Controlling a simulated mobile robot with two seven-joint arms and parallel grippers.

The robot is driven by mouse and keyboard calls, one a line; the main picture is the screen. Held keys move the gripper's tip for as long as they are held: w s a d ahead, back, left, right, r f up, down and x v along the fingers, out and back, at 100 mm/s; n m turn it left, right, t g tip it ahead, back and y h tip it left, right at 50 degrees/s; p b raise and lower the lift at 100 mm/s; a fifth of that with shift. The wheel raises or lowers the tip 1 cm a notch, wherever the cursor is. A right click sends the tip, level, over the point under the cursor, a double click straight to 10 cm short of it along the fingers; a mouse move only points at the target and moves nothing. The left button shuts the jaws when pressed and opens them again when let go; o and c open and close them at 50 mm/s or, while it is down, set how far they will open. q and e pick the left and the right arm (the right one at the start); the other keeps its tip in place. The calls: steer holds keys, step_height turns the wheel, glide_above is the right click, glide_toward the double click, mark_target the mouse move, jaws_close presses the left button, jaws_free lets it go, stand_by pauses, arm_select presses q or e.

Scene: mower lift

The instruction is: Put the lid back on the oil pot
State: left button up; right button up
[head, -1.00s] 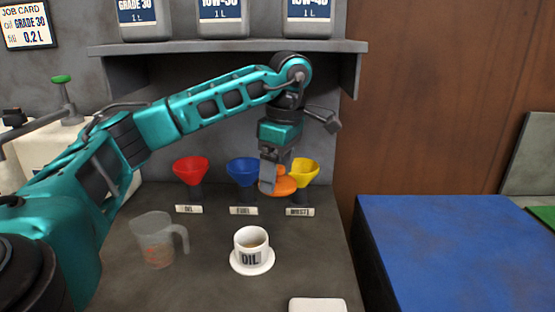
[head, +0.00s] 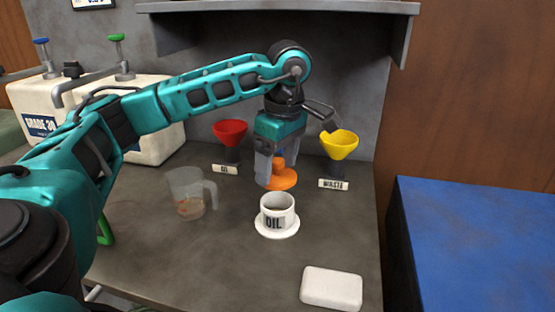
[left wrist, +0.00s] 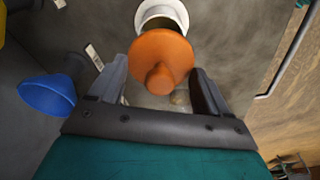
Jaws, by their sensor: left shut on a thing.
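The white oil pot (head: 277,220), labelled OIL, stands upright and open-topped on a white saucer (head: 291,232) on the bench. My left gripper (head: 271,178) is shut on the orange lid (head: 286,181), which has a raised knob. It holds the lid above and slightly behind the pot's mouth, apart from it. In the left wrist view the lid (left wrist: 160,55) lies between the fingers and covers part of the white pot (left wrist: 163,12). The blue funnel is mostly hidden behind my gripper in the head view. My right gripper is not in view.
A clear measuring jug (head: 189,195) stands left of the pot. Red (head: 230,132) and yellow (head: 339,145) funnels stand behind; a blue funnel (left wrist: 47,95) shows in the wrist view. A white block (head: 332,288) lies at the front right. The bench between is clear.

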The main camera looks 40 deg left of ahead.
mark_target(277, 174)
arm_select(q)
step_height(277, 174, down, 3)
steer(key=shift+f+b, duration=0.1)
steer(key=shift+b, duration=1.05)
steer(key=shift+f+b, duration=0.5)
steer(key=shift+f, duration=0.4)
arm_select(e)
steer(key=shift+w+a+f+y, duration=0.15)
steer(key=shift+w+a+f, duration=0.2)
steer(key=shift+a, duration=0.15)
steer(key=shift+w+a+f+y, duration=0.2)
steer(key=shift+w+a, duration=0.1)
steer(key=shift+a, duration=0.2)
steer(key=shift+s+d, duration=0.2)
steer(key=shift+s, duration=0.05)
arm_select(q)
steer(key=shift+p, duration=0.3)
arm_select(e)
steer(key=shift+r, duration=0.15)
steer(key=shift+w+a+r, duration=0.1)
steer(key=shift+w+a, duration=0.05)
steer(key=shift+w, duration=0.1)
arm_select(q)
steer(key=shift+f, duration=0.2)
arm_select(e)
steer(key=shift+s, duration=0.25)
